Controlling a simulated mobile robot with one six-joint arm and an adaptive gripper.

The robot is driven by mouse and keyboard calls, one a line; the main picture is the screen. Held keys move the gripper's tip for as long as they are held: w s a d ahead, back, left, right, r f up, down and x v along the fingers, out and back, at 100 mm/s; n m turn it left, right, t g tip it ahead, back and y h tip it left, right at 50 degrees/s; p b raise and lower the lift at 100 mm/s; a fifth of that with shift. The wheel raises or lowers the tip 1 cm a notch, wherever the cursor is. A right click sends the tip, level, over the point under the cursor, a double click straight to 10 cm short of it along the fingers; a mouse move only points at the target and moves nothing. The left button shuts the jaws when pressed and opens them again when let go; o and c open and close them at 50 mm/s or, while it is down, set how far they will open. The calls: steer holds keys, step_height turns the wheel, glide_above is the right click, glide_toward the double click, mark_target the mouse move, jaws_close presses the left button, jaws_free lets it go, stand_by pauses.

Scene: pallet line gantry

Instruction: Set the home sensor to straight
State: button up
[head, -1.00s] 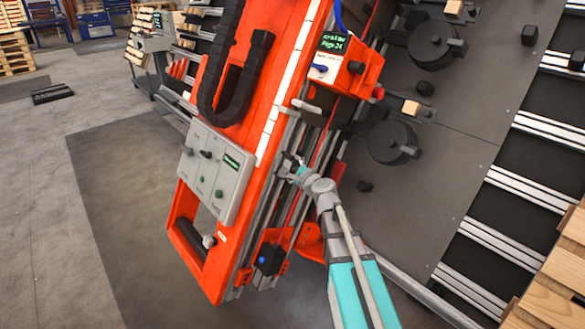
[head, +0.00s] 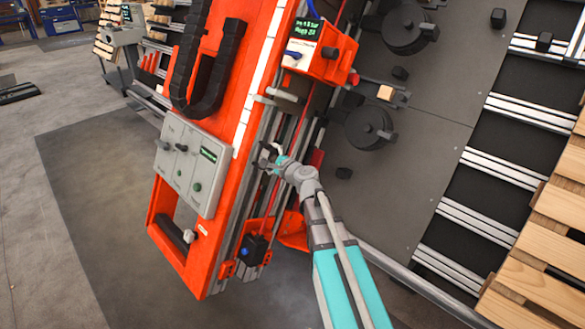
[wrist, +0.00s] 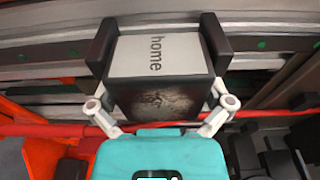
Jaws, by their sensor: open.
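The home sensor (wrist: 155,85) is a dark block with a pale top face marked "home", seen large in the wrist view. It sits against the grey rail and looks roughly in line with it, with a slight tilt; the exact angle is hard to tell. My gripper (wrist: 159,42) is open, with one dark finger pad on each side of the block. I cannot tell whether the pads touch it. In the head view my gripper (head: 270,155) is at the rails on the side of the orange gantry beam, and the sensor there is too small and covered to make out.
A grey control panel (head: 190,168) with knobs is on the orange beam (head: 228,110), left of my gripper. A small box with a blue dot (head: 253,248) is lower on the rails. An orange display box (head: 318,58) is above. A red cable (wrist: 50,129) runs behind the sensor.

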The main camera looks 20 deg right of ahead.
steer(key=shift+w+a+f+n+y+b, duration=0.1)
steer(key=shift+w+n+y+b, duration=0.15)
steer(key=shift+n+y+b, duration=0.5)
steer(key=v, duration=1.4)
steer(key=s+a+r+n+g+p, duration=0.45)
steer(key=a+n+g+p, duration=0.4)
steer(key=p, duration=0.55)
steer(key=s+d+r+n+g+h+p, duration=0.2)
steer(key=s+r+n+g+h+p, duration=0.5)
steer(key=p, duration=1.2)
steer(key=shift+s+d+r+n, duration=0.35)
steer(key=shift+s+r+n, duration=0.9)
steer(key=shift+s, duration=0.65)
steer(key=shift+r, duration=0.1)
